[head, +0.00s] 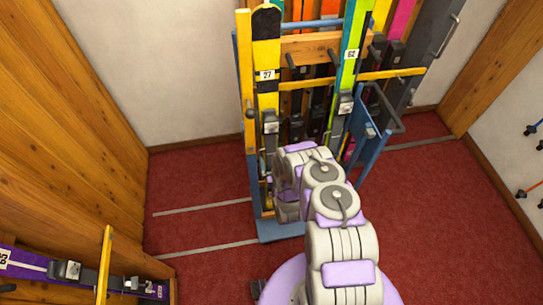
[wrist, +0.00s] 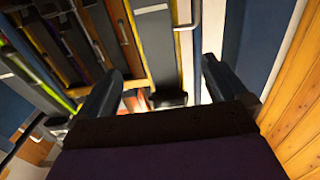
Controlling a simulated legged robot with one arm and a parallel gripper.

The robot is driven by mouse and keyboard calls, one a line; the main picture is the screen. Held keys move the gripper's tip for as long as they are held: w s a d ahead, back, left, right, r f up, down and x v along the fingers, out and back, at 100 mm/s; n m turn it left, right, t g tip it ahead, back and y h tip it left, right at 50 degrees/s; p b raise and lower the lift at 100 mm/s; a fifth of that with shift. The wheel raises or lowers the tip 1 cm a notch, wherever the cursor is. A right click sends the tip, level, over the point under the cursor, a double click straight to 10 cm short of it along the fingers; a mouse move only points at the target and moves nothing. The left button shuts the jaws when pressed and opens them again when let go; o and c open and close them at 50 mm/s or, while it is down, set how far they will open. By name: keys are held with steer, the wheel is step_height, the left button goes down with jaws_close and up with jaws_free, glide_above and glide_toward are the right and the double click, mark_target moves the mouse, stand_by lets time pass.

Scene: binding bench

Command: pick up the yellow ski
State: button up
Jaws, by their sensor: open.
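The yellow ski (head: 267,93) stands upright at the left end of the rack in the head view. It has a black patch near its tip, a white label reading 27 and a grey-black binding lower down. My arm's front end is low in front of the rack, close to the ski's lower part, and hides some of it. My gripper (wrist: 161,72) is open in the wrist view, its two dark fingers apart. Grey and dark ski surfaces show beyond and between the fingers. I cannot tell which of them is the yellow ski, or whether anything is touched.
The blue-framed rack (head: 282,232) has wooden crossbars and pegs and holds several other skis, including a green-and-blue one (head: 347,75) labelled 62. A purple ski (head: 25,262) lies at the lower left behind a yellow post. Red carpet (head: 195,230) is open left of the rack.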

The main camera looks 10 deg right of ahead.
mark_target(271, 145)
steer(key=w+b, duration=0.3)
steer(key=b, duration=0.2)
steer(key=shift+w, duration=1.1)
steer(key=shift+w+a+r, duration=0.1)
steer(key=shift+w+a, duration=0.05)
steer(key=shift+w, duration=0.5)
steer(key=w, duration=0.1)
steer(key=w+b, duration=0.1)
steer(key=w, duration=0.2)
steer(key=shift+w+d+r, duration=0.1)
steer(key=shift+d, duration=0.2)
steer(key=shift+c, duration=0.4)
jaws_close()
